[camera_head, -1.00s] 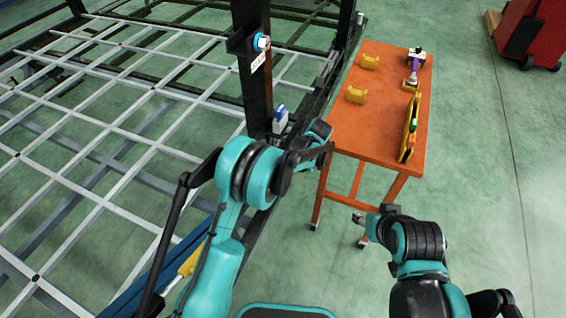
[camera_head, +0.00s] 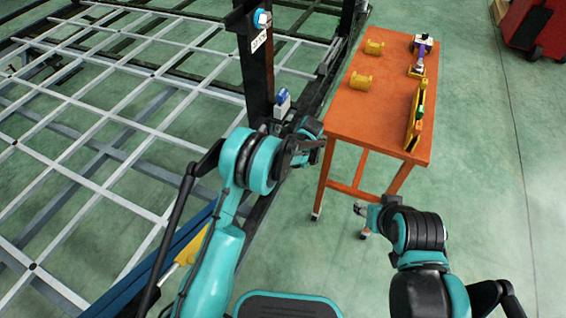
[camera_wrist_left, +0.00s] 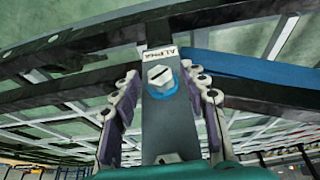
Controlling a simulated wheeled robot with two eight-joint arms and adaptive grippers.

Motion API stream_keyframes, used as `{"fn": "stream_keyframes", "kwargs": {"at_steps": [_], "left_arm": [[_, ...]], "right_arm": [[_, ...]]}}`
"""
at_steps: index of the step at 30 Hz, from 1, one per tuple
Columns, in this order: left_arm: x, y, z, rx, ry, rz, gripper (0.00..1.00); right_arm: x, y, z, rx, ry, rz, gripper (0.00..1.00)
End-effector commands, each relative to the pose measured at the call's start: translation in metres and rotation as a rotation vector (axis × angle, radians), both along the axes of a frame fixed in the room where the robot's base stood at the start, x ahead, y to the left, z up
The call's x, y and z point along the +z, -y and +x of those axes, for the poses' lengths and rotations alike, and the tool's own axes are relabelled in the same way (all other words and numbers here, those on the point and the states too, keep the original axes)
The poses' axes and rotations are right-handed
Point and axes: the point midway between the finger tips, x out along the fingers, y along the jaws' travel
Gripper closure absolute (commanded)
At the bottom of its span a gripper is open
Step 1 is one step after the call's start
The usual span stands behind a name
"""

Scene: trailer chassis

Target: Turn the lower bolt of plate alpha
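In the left wrist view a dark grey plate (camera_wrist_left: 158,118) with an ALPHA label (camera_wrist_left: 160,54) carries a slotted silver bolt (camera_wrist_left: 160,76) with a blue ring. A second bolt (camera_wrist_left: 168,158) shows partly at the bottom edge. My left gripper (camera_wrist_left: 160,88) is open, its fingers on either side of the plate and ringed bolt; contact cannot be told. In the head view my left gripper (camera_head: 308,150) is beside the black post (camera_head: 257,85), which has a blue-ringed bolt (camera_head: 262,18) and white label (camera_head: 260,42). My right gripper (camera_head: 360,209) hangs by the table; its finger state is unclear.
A blue and white part (camera_head: 282,102) sits low beside the post. An orange table (camera_head: 372,125) at the right holds yellow parts (camera_head: 359,81) and tools. A white lattice frame (camera_head: 110,120) fills the left. Green floor is open at the right.

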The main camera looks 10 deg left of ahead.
Motion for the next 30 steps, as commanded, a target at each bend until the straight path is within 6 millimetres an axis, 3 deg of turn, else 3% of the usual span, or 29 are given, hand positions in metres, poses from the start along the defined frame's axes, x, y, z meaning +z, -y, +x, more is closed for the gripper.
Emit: {"fn": "stream_keyframes", "kwargs": {"at_steps": [1,4,11,22,30], "left_arm": [[0.000,0.000,0.000,0.000,0.000,0.000,0.75],[0.000,0.000,0.000,0.000,0.000,0.000,1.00],[0.000,0.000,0.001,0.000,-0.024,0.008,1.00],[-0.003,0.003,0.009,0.000,-0.340,0.111,1.00],[-0.003,0.003,0.010,-0.002,-0.457,0.148,1.00]], "right_arm": [[0.000,0.000,0.000,0.000,0.000,0.000,0.53],[0.000,0.000,0.000,0.000,0.000,0.000,0.53],[0.000,0.000,0.000,0.000,0.000,0.000,0.53],[0.000,0.000,0.000,0.000,0.000,0.000,0.53],[0.000,0.000,0.000,0.000,0.000,0.000,0.53]]}}
